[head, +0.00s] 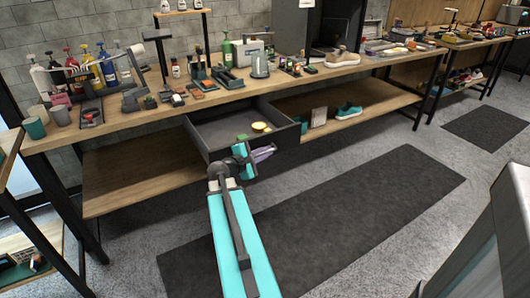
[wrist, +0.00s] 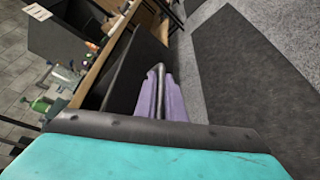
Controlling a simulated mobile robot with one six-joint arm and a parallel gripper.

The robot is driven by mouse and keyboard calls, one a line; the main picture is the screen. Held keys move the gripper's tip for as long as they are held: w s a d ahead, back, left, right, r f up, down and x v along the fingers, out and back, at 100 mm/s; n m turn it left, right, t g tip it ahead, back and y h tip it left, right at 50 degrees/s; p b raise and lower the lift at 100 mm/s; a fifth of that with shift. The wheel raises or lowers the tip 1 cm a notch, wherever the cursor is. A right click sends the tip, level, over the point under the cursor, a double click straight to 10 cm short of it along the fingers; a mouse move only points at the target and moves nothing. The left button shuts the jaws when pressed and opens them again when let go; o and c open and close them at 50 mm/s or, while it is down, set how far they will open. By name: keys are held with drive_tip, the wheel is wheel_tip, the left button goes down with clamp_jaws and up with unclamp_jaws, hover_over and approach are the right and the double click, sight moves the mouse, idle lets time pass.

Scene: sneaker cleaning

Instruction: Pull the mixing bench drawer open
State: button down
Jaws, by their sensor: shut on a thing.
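The mixing bench drawer (head: 212,131) is dark grey and stands pulled out from under the bench top, its inside visible from above. A round yellow thing (head: 260,127) lies in it near the front. My gripper (head: 265,152) is at the drawer's front, below the rim. In the wrist view, its purple fingers (wrist: 160,78) are shut around the dark handle bar (wrist: 159,90) of the drawer. The dark drawer front (wrist: 128,72) shows just beside the fingers. The handle is mostly hidden by my gripper in the head view.
The wooden bench top (head: 140,118) above carries bottles, cups, brushes and a tan shoe (head: 342,58). A lower shelf (head: 140,175) runs beneath, with a teal shoe (head: 349,111) to the right. A dark mat (head: 330,225) lies on open floor in front.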

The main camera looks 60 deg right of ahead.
drive_tip(key=shift+s+d+r, duration=0.1)
drive_tip(key=shift+s, duration=0.1)
drive_tip(key=c, duration=2.1)
unclamp_jaws()
drive_tip(key=shift+w, duration=0.15)
drive_tip(key=shift+p+v, duration=5.25)
drive_tip(key=shift+v, duration=1.65)
drive_tip(key=shift+w, duration=0.1)
